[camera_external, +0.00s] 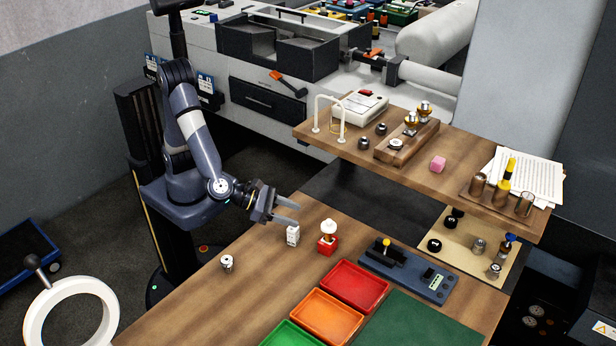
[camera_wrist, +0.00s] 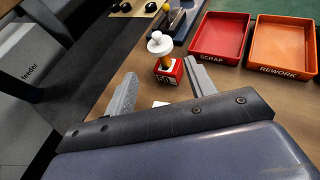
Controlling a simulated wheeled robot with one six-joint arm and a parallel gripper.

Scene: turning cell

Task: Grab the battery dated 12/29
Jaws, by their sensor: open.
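No date 12/29 can be read in either view, so I cannot tell which thing is the battery. A small white block with dark marks (camera_external: 293,235) stands upright on the wooden table (camera_external: 205,300), just below and beyond my gripper (camera_external: 292,212). My gripper is open and empty, above the table. In the wrist view a small white patch (camera_wrist: 160,104) shows between the fingers, mostly hidden by the gripper body; it may be this block. A small silver cylinder with dark marks (camera_external: 227,263) stands alone on the table, nearer the front left.
A red cube with a white knob (camera_external: 328,243) stands right of the white block, ahead of the fingers. Red (camera_external: 355,286), orange (camera_external: 327,318) and green (camera_external: 291,334) trays lie beyond. A raised wooden shelf (camera_external: 400,180) holds metal parts. Table around the silver cylinder is clear.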

